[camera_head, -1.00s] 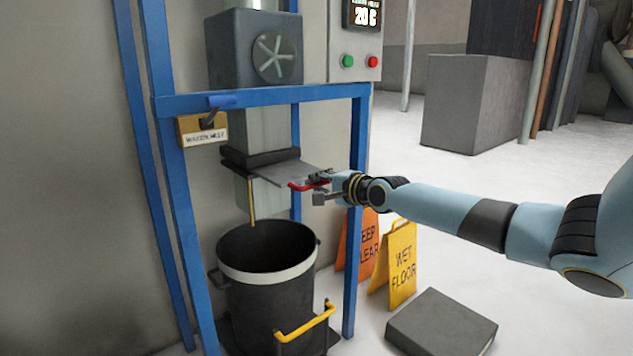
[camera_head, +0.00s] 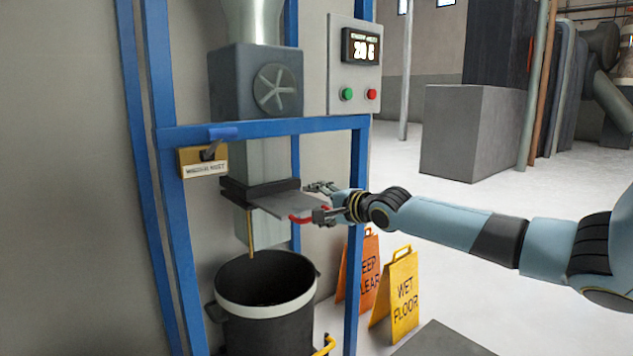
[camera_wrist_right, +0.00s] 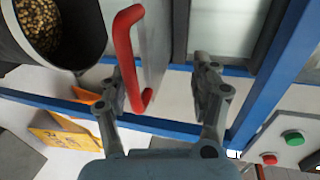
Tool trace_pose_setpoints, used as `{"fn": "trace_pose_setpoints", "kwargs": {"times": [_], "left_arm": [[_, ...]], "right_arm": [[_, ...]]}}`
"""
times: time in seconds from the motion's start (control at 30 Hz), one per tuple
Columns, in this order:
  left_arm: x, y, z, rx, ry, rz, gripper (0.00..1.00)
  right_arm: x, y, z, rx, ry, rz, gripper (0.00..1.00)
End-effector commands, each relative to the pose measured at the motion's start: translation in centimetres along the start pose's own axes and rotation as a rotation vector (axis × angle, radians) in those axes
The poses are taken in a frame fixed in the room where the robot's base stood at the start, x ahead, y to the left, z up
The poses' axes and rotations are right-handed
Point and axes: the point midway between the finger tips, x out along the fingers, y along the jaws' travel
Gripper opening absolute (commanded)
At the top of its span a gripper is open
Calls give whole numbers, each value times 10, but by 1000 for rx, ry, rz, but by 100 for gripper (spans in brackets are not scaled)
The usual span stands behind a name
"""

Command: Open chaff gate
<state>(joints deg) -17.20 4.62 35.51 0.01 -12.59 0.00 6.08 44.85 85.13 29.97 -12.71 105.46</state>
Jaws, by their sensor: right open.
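The chaff gate is a flat grey slide plate (camera_head: 287,204) sticking out to the right of the dark slot housing (camera_head: 258,190) on the chute. Its red bar handle (camera_head: 302,219) is at the plate's outer end. My right gripper (camera_head: 320,201) is open at that end. In the right wrist view, the red handle (camera_wrist_right: 124,45) runs close to the left finger of the open right gripper (camera_wrist_right: 160,80), with part of it between the fingers. I cannot tell whether it touches. My left gripper is out of view.
A black bucket (camera_head: 265,309) with a white band stands below the chute; grain (camera_wrist_right: 40,22) shows inside. A blue frame post (camera_head: 357,225) stands close to my right wrist. Orange (camera_head: 362,265) and yellow (camera_head: 397,297) floor signs stand behind. A control panel (camera_head: 352,85) hangs above.

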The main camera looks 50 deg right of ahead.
Motion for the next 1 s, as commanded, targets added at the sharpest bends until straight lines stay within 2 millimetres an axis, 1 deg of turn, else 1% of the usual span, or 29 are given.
{"fn": "trace_pose_setpoints", "kwargs": {"times": [0.03, 0.07, 0.1, 0.13, 0.17, 0.23, 0.4, 0.67, 0.77, 0.83, 0.87, 0.97, 1.0], "left_arm": [[-1, 0, -1, 0, 1, 0, 40], [-2, 0, -1, 0, 1, 0, 40], [-2, 0, -1, 0, 1, 0, 40], [-2, 0, -1, 0, 1, 0, 40], [-2, 0, -1, 0, 1, 0, 40], [-2, 0, -1, 0, 1, 0, 40], [-2, 0, -1, 0, 1, 0, 40], [-1, 0, -1, 0, 1, 1, 40], [-1, 0, 0, 0, 0, 0, 40], [-1, 0, 0, 0, -3, 0, 40], [-1, 0, 0, -1, -5, 1, 40], [-2, 0, -4, -1, -6, 0, 40], [0, 0, -6, -1, -7, -1, 40]], "right_arm": [[-2, -33, 2, -19, -10, -43, 46], [-3, -41, 2, -19, -11, -45, 56], [-5, -49, 2, -19, -12, -48, 71], [-6, -55, 3, -18, -12, -49, 74], [-8, -60, 3, -17, -12, -49, 74], [-10, -67, 2, -15, -12, -46, 36], [-12, -72, 2, -9, -9, -37, 36], [-12, -69, 2, -8, -7, -32, 36], [-12, -68, 2, -47, -6, -30, 36], [-12, -67, -1, -160, 7, -22, 36], [-12, -67, -3, -249, 19, -20, 36], [-14, -72, -6, -707, 88, -13, 36], [-15, -68, -5, -933, 126, 0, 36]]}}
